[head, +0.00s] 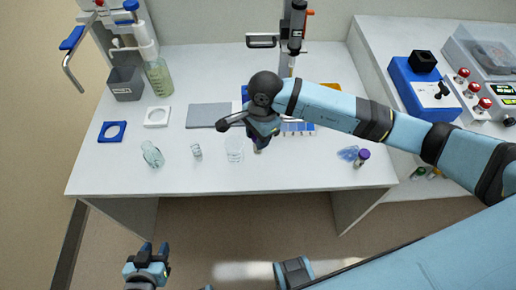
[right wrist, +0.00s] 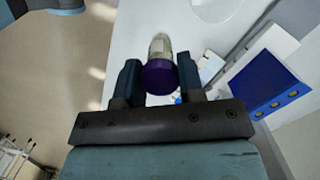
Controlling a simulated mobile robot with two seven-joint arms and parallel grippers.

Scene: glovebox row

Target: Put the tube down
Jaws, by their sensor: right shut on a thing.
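In the right wrist view, a tube (right wrist: 160,46) with a dark purple cap (right wrist: 160,77) sits between the two fingers of my right gripper (right wrist: 159,80). In the head view my right gripper (head: 259,138) is over the middle front of the bench, and hides most of the tube. Whether the tube touches the worktop cannot be told. My left gripper (head: 152,254) is open and empty, low in front of the bench.
Another purple-capped container (head: 362,156) stands at right. The front right worktop is mostly clear.

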